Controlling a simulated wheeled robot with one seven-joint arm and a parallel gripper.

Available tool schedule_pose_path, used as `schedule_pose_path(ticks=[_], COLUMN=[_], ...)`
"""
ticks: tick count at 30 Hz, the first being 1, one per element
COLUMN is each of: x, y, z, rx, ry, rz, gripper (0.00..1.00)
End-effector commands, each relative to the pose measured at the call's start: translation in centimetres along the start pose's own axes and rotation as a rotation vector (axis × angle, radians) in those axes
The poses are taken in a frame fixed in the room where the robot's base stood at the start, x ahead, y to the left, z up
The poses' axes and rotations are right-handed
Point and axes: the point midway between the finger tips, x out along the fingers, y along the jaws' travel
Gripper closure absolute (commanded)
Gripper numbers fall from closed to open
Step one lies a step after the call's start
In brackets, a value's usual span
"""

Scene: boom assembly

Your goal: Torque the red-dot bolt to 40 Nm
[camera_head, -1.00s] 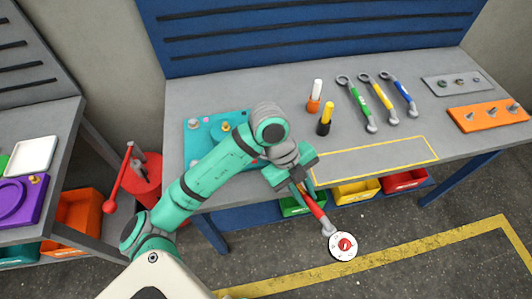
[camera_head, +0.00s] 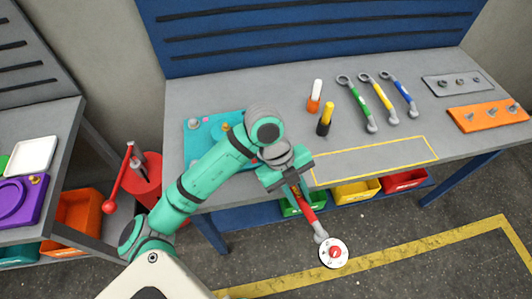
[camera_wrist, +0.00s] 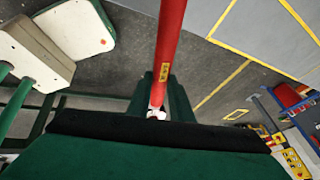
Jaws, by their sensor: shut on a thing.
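My gripper (camera_head: 294,190) is shut on a red-handled wrench (camera_head: 307,213) with a round white dial (camera_head: 334,253) at its lower end. The wrench hangs tilted in front of the bench edge, over the floor. In the wrist view, the red handle (camera_wrist: 171,45) runs up from between the fingers (camera_wrist: 158,96). A teal plate (camera_head: 198,151) with bolts lies on the bench at left, partly covered by my arm. A grey bolt (camera_head: 194,124) and a brass-coloured one (camera_head: 226,127) show at its back. I cannot tell which bolt has the red dot.
Green (camera_head: 361,112), yellow (camera_head: 383,105) and blue (camera_head: 404,98) wrenches lie further right. A yellow-outlined area (camera_head: 375,160) is empty. A red can (camera_head: 143,178) stands left of the bench.

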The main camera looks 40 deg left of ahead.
Motion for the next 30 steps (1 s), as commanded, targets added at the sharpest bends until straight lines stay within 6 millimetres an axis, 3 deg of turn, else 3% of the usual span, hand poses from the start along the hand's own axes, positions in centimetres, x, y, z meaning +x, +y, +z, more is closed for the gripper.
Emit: schedule_pose_path(ticks=[18, 30], x=[-0.6, -0.6], y=[2.2, 2.6], z=[-0.1, -0.1], rx=[0.108, 0.123], ry=[0.028, 0.031], rz=[0.046, 0.053], gripper=[1.0, 1.0])
